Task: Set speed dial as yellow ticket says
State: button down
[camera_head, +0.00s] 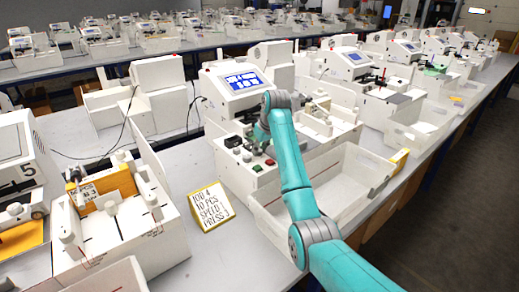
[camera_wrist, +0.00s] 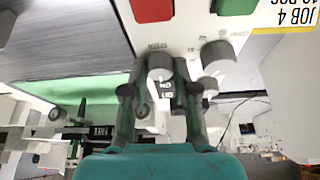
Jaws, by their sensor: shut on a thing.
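The yellow ticket (camera_head: 212,206) stands tilted on the table left of the machine (camera_head: 225,130). It reads JOB 4, 10 PCS, SPEED and PRESS 3; the speed digit is too small to read surely. My gripper (camera_head: 261,144) is at the machine's front control panel. In the wrist view my gripper (camera_wrist: 165,88) has its fingers on both sides of a grey round dial (camera_wrist: 160,66) and is shut on it. A small label by this dial is upside down and hard to read. A second grey knob (camera_wrist: 217,55) sits beside it, untouched. The dial's pointer cannot be made out.
A red button (camera_wrist: 153,9) and a green button (camera_wrist: 235,5) are on the same panel, close to the dials. A blue screen (camera_head: 243,81) is above the panel. A white open bin (camera_head: 345,180) stands right of my arm. Another machine (camera_head: 110,215) is at left.

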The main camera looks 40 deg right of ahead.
jog(key=shift+d+n+y, duration=0.1)
jog(key=shift+n+y, duration=0.8)
jog(key=shift+n, duration=1.3)
jog(key=c, duration=0.9)
grip_release()
jog(key=v, duration=0.7)
jog(key=shift+d+r, duration=0.1)
jog(key=shift+r, duration=0.15)
